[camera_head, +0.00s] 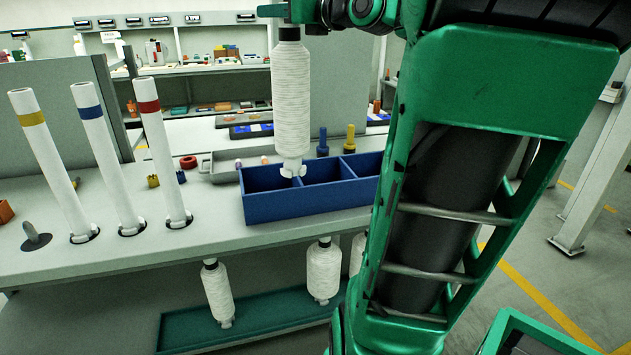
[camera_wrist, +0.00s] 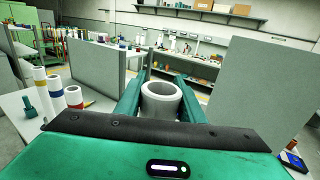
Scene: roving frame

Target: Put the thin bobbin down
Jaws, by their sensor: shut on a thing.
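My gripper (camera_head: 289,14) is shut on the top of a white ribbed bobbin (camera_head: 291,100). The bobbin hangs upright in front of the blue compartment box (camera_head: 305,205) in the head view, its lower end overlapping the box's left part. I cannot tell how high it is above the box. In the wrist view the bobbin's round hollow top (camera_wrist: 161,90) sits between the two green fingers.
Three tall white tubes with yellow (camera_head: 42,150), blue (camera_head: 106,150) and red (camera_head: 160,145) bands stand at the table's left. A grey tray (camera_head: 226,164) lies behind the blue box. Yellow (camera_head: 349,140) and dark blue (camera_head: 323,142) pegs stand behind it. A grey panel (camera_wrist: 262,80) rises at right.

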